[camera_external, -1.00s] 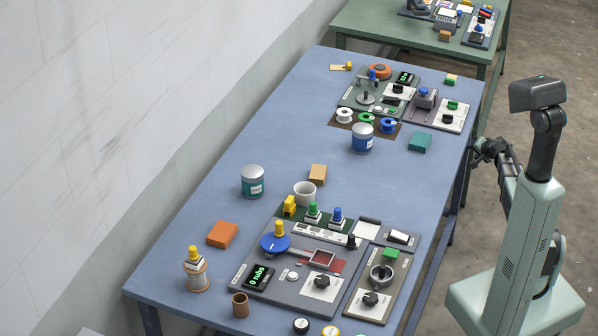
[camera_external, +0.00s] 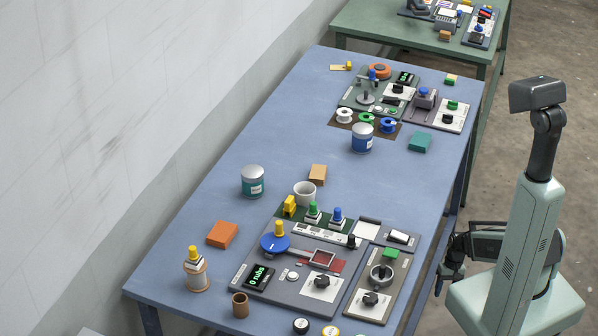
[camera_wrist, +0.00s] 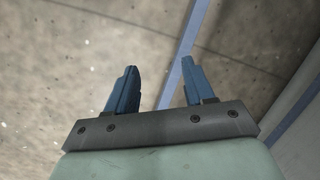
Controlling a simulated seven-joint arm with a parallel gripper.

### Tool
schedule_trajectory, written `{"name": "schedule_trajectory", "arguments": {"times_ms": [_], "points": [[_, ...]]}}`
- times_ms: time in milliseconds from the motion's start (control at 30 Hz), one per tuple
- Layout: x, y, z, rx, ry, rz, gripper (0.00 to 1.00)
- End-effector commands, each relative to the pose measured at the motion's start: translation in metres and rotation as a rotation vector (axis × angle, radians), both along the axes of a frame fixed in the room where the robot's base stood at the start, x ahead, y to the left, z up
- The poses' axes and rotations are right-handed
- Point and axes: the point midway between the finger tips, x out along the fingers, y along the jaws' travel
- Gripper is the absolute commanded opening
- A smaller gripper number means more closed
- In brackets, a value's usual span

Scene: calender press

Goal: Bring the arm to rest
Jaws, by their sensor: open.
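My gripper (camera_external: 447,281) hangs beside the right edge of the blue table (camera_external: 215,155), close to my base and clear of the tabletop. In the wrist view its two blue fingers (camera_wrist: 159,84) stand apart with nothing between them. Behind them are the grey floor (camera_wrist: 90,40) and a thin blue table leg. My arm is folded in toward my column, with the forearm roughly level.
The near panel (camera_external: 300,285) holds a blue disc (camera_external: 275,243), knobs and a green display. A cup (camera_external: 304,193), cans and an orange block (camera_external: 222,234) stand around it. A second panel is at the far end.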

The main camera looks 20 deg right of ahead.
Motion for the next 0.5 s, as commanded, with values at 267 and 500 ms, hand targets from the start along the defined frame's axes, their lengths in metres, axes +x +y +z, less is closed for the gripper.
{"name": "schedule_trajectory", "arguments": {"times_ms": [267, 500], "points": [[-0.124, 0.023, -0.017, -0.049, 0.26, 0.201, 0.53], [-0.181, 0.024, -0.017, -0.081, 0.388, 0.3, 0.53]]}}
